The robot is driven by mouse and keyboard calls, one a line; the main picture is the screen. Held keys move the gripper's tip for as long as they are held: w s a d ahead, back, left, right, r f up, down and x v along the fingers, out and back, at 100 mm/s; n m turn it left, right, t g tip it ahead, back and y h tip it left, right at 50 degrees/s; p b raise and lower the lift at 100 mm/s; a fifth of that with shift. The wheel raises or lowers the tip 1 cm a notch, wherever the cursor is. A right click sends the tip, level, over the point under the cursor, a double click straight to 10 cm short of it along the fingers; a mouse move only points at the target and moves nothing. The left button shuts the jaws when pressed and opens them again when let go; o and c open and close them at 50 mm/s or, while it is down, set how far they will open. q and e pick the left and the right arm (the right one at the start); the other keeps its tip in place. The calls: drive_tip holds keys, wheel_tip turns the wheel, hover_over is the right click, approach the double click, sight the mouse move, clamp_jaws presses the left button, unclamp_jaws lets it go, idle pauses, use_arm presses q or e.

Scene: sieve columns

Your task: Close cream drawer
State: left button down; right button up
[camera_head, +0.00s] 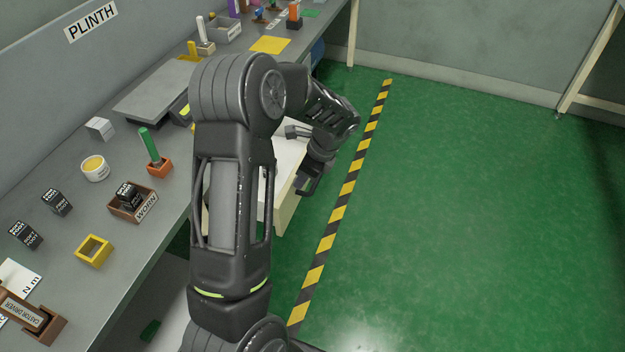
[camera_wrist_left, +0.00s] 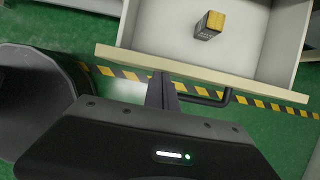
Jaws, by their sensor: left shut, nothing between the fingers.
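The cream drawer (camera_head: 287,207) stands pulled out from under the workbench, partly hidden behind my left arm in the head view. In the left wrist view, its front panel (camera_wrist_left: 210,77) runs across the picture, with a dark bar handle (camera_wrist_left: 215,99) on its outer face. My left gripper (camera_head: 292,131) is shut and empty at the drawer front. In the left wrist view its closed fingers (camera_wrist_left: 161,88) overlap the front panel, left of the handle; I cannot tell whether they touch it. A small dark block with a yellow top (camera_wrist_left: 209,25) lies inside the drawer. My right gripper is out of view.
The grey workbench (camera_head: 125,235) holds several small items, including a green-handled tool (camera_head: 149,146), a wooden tray marked WORN (camera_head: 146,207) and a yellow frame (camera_head: 94,250). A yellow-black floor stripe (camera_head: 347,187) passes beside the drawer. The green floor (camera_head: 480,200) to the right is clear.

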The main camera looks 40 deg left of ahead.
use_arm(q)
drive_tip(key=s+a+p, duration=0.2)
drive_tip(key=s+a, duration=0.1)
drive_tip(key=a, duration=0.6)
drive_tip(key=s+a+p, duration=0.2)
drive_tip(key=s+a, duration=0.1)
drive_tip(key=a, duration=0.6)
drive_tip(key=shift+s+a, duration=0.2)
drive_tip(key=shift+s, duration=0.05)
drive_tip(key=shift+a+r, duration=0.1)
drive_tip(key=w+d+r+p, duration=0.1)
drive_tip(key=w+d+r, duration=0.2)
drive_tip(key=d+r, duration=0.5)
drive_tip(key=shift+r+p, duration=0.35)
drive_tip(key=shift+r, duration=0.2)
drive_tip(key=shift+d, duration=0.1)
